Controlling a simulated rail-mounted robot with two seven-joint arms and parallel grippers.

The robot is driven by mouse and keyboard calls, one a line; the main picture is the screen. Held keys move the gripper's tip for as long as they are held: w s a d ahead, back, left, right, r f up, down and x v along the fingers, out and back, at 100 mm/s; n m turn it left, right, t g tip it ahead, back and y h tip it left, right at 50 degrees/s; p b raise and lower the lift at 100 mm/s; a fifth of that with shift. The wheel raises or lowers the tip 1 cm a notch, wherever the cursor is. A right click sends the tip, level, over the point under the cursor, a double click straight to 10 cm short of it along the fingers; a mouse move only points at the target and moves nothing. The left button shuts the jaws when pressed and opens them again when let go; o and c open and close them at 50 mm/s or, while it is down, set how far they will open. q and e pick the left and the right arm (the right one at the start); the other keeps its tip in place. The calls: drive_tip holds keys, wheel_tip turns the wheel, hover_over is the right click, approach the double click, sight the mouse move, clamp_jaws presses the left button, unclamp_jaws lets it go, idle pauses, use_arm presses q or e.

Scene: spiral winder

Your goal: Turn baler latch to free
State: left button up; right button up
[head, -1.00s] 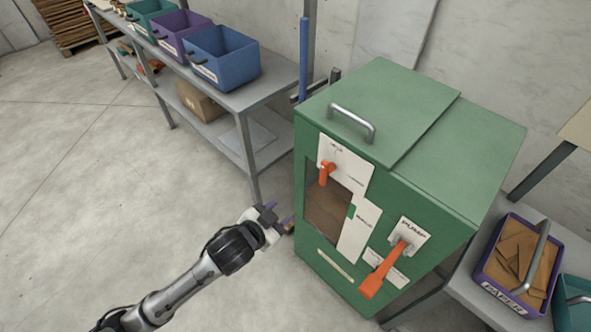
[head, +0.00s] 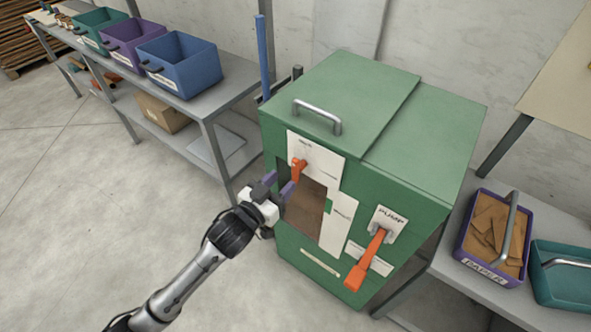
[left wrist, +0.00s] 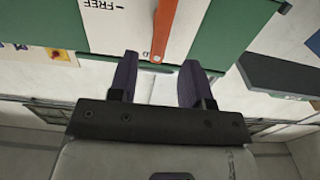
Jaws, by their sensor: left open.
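The green baler (head: 410,130) stands at the centre right with a silver lid handle on top. Its orange latch (head: 298,171) hangs down on a white label plate on the front face. In the left wrist view the orange latch (left wrist: 164,28) runs down between the two finger lines, beside the word FREE at its left. My left gripper (head: 280,187) is open, just below and left of the latch, with purple fingers pointing at it. In the left wrist view the open fingers (left wrist: 160,85) have nothing between them; the latch end lies just beyond them. My right gripper is not in view.
An orange pump lever (head: 368,262) sticks out lower right on the baler front. A shelf (head: 232,85) with several bins stands at the left. A purple paper bin (head: 463,245) and a teal bin (head: 540,285) sit at the right. The floor at left is clear.

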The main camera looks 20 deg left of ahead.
sight(294, 170)
use_arm(q)
drive_tip(key=shift+b+x, duration=0.7)
drive_tip(key=shift+x, duration=2.45)
